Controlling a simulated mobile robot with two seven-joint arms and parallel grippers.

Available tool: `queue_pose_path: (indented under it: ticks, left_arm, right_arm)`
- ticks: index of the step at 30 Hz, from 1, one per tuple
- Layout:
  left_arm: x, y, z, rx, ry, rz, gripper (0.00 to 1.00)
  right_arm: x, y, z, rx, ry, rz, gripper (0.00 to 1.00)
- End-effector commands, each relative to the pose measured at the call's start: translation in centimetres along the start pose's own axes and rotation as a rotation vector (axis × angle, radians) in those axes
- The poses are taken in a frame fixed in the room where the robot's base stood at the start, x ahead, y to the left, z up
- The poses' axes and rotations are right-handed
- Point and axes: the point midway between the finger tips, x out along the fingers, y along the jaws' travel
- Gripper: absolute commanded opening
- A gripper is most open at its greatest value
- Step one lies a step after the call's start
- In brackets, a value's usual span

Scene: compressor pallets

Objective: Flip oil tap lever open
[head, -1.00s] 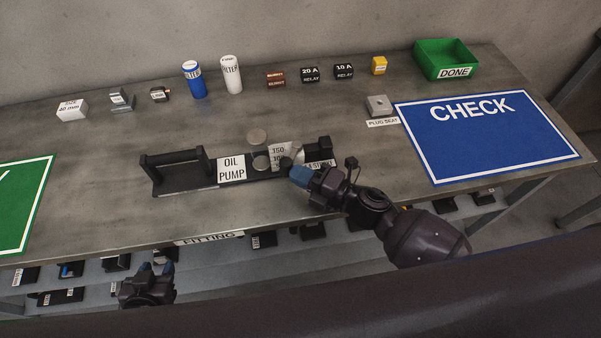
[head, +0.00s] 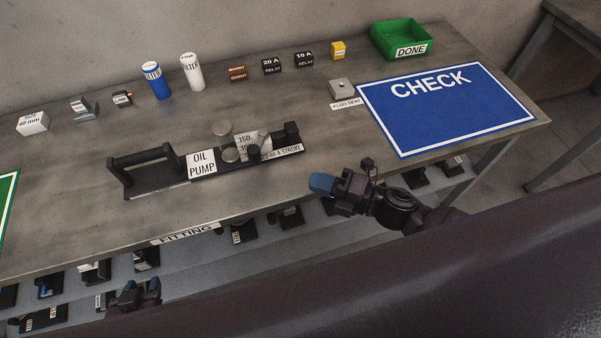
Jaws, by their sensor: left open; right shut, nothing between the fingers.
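The oil pump unit (head: 200,168) lies on the grey bench, with a black handle frame at its left end and its label beside it. A round grey cap (head: 222,131) and a second round piece stand at its middle. A dark upright part (head: 292,132) is at its right end; I cannot tell which piece is the tap lever. My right gripper (head: 318,185) is shut and empty, off the front edge of the bench and apart from the pump. My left gripper (head: 146,286) is open and empty, low in front of the bench.
A blue CHECK mat (head: 445,105) and a green DONE bin (head: 402,40) are at the right. Shelves with several dark parts lie below the front edge. The bench front between pump and mat is clear.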

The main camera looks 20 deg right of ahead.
Motion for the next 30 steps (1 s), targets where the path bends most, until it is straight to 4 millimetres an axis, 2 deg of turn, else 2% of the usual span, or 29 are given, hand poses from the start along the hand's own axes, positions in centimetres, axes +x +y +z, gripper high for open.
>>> queue_pose_path:
  ticks: [6,24,28,30]
  left_arm:
    - [0.1,0.0,0.1,0.000,-0.001,0.000,0.43]
    - [-0.5,-0.1,1.0,-0.002,-0.018,-0.003,0.43]
    - [-0.3,-0.1,0.8,-0.002,-0.014,-0.002,0.43]
    - [-0.3,0.0,0.7,-0.002,-0.011,-0.002,0.43]
  right_arm:
    - [-1.5,0.0,-0.1,-0.001,0.000,0.000,0.00]
    - [-1.6,0.0,-0.1,0.002,-0.003,0.001,0.00]
    - [-1.8,0.0,0.4,0.096,-0.084,0.015,0.00]
    - [-2.4,-0.3,1.1,0.228,-0.193,0.033,0.00]
